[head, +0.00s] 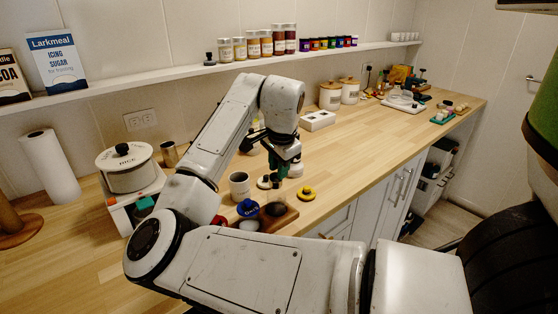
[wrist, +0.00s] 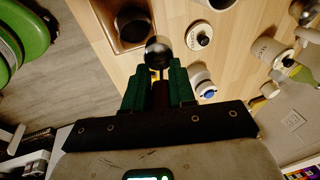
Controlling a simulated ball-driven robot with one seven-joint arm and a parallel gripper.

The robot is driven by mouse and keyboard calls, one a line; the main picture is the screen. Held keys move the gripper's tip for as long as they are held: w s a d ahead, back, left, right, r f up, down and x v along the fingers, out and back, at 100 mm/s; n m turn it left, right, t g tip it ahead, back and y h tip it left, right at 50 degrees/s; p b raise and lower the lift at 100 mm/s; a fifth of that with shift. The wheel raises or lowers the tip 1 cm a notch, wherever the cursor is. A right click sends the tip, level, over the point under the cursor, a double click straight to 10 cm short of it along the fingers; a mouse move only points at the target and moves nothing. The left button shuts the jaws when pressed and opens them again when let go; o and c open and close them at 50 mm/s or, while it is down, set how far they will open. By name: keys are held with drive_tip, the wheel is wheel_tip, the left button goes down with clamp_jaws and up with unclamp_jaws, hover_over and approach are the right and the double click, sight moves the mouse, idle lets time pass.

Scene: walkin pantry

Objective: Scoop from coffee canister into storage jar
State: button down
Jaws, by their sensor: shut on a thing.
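My gripper (head: 283,168) has green fingers and hangs above the counter. In the wrist view the fingers (wrist: 159,85) are shut on the scoop (wrist: 158,52), whose dark round bowl points away from them. A vessel with a dark opening (head: 276,209) sits in a wooden tray (head: 286,221); it shows in the wrist view (wrist: 132,22) beyond the scoop and to its left, apart from it. A pale open-topped canister (head: 239,185) stands left of my gripper; a labelled one shows in the wrist view (wrist: 264,50). I cannot tell which holds coffee. The scoop's contents are unclear.
A blue lid (head: 247,208) and a yellow lid (head: 306,193) lie near the tray. A pale lid with a dark knob (wrist: 199,36) lies beside the tray. A rice canister on a scale (head: 128,172) stands at left. The counter right of the yellow lid is clear.

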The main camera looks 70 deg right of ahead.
drive_tip(key=shift+w+d+r+g+y+p, duration=0.1)
drive_tip(key=shift+d+r+g+y+p, duration=0.3)
drive_tip(key=shift+p, duration=0.8)
drive_tip(key=shift+w+a+f+g+y+p, duration=0.1)
drive_tip(key=shift+y+p, duration=0.5)
drive_tip(key=shift+p, duration=0.55)
drive_tip(key=shift+d+r+p, duration=0.1)
drive_tip(key=shift+d+p, duration=0.05)
drive_tip(key=shift+p, duration=0.15)
drive_tip(key=shift+d+y+p, duration=0.1)
drive_tip(key=shift+y+p, duration=0.2)
drive_tip(key=shift+p, duration=0.15)
drive_tip(key=shift+w+g, duration=0.1)
drive_tip(key=shift+g, duration=0.2)
drive_tip(key=shift+p, duration=0.35)
drive_tip(key=shift+r+p, duration=2.95)
drive_tip(key=shift+f, duration=0.1)
